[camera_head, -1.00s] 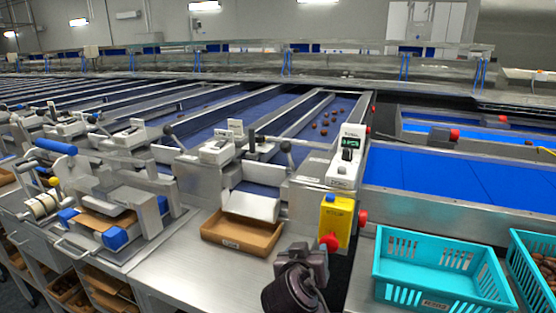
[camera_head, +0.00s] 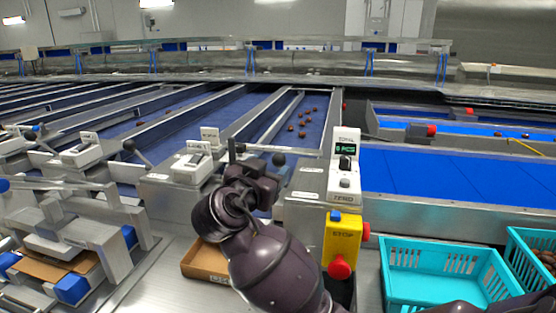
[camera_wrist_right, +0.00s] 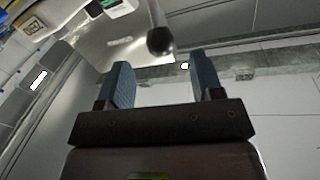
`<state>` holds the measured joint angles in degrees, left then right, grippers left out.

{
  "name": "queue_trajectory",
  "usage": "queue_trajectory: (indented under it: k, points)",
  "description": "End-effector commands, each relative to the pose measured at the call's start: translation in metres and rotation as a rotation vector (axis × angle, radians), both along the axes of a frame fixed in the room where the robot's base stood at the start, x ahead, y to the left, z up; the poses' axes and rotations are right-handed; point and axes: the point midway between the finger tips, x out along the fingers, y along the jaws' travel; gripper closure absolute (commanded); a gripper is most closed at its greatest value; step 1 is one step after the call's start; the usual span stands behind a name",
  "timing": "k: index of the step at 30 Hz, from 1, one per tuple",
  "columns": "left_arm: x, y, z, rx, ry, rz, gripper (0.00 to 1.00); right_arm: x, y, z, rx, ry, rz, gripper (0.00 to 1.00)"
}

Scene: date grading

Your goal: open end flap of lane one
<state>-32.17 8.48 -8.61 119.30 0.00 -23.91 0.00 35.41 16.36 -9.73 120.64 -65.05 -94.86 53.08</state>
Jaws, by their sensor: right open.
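Lane one is the blue belt (camera_head: 314,112) with several dates on it, in the middle of the head view. A lever with a black ball knob (camera_head: 279,159) stands at its near end. My right gripper (camera_head: 256,160) is raised beside this knob, open and empty. In the right wrist view the knob (camera_wrist_right: 160,40) lies just beyond the gap between the blue finger pads (camera_wrist_right: 160,78), not clasped. The end flap is hidden behind my right arm. A cardboard box (camera_head: 203,262) under the lane end is partly hidden too. My left gripper is not in view.
Right of the lane end stand a white counter unit (camera_head: 345,165) and a yellow stop box (camera_head: 341,240) with red buttons, close to my right arm. A teal crate (camera_head: 440,250) is at the lower right. Another lever knob (camera_head: 128,145) stands to the left.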

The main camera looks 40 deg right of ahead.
Motion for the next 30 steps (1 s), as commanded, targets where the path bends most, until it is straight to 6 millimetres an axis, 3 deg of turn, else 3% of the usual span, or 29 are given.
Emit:
queue_trajectory:
  k: [9, 23, 24, 30]
  points:
    - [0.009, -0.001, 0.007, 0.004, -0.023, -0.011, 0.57, 0.023, -0.041, 0.000, -0.002, 0.001, -0.001, 0.40]
    - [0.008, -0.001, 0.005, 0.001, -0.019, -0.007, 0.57, 0.028, -0.051, 0.000, 0.001, 0.000, 0.001, 0.40]
    - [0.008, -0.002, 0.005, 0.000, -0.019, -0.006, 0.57, 0.028, -0.051, 0.000, 0.001, 0.000, 0.001, 0.41]
    - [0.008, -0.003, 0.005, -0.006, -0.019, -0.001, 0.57, 0.028, -0.051, 0.000, 0.001, 0.000, 0.001, 0.72]
